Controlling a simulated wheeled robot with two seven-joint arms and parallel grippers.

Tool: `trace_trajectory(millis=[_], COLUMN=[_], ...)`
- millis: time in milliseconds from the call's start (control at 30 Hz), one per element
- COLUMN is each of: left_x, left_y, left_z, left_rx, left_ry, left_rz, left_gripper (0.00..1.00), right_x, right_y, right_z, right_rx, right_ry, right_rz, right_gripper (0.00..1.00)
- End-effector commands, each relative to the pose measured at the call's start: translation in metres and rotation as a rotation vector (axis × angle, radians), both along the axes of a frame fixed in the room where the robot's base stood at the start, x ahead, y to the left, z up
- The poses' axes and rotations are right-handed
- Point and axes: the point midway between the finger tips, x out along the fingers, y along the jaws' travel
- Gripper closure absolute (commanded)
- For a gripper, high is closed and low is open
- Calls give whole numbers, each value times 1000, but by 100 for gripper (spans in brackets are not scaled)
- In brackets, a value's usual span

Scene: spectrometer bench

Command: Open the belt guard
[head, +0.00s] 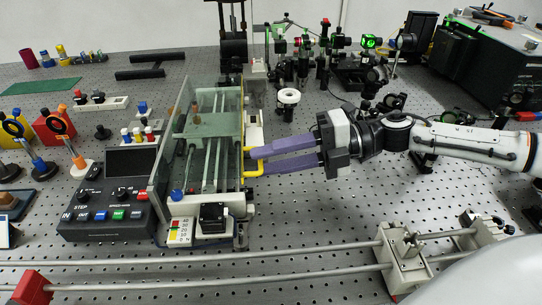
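The belt guard (160,165) looks like a clear, greenish see-through cover around a long stage with rails. One clear panel stands along its left side. A yellow handle (261,163) sticks out from its right side. My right gripper (261,158) comes in from the right with two long purple fingers. The fingers are parted, with a gap between them, and their tips are at the yellow handle. Whether they touch it I cannot tell. How far the guard is raised is hard to tell. My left gripper is not in view.
A black control box (108,215) with buttons stands left of the guard. A white ring-topped post (288,100) and several optics stand behind my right gripper. Long rails (300,279) cross the front, with a carriage (403,258) at right. Bare perforated table lies in front of my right arm.

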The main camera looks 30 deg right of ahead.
Motion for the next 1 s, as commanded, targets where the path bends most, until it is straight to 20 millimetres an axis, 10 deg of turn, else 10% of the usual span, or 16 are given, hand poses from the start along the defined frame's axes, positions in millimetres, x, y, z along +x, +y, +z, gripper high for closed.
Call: trace_trajectory(millis=[200, 367, 1000], left_x=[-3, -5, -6], left_y=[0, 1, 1], left_z=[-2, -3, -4], left_rx=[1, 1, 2], left_ry=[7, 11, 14], left_rz=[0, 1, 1], left_gripper=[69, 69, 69], right_x=[0, 0, 0], right_y=[0, 0, 0], right_z=[0, 0, 0], right_rx=[0, 0, 0], right_ry=[0, 0, 0], right_rz=[0, 0, 0], right_gripper=[75, 100, 100])
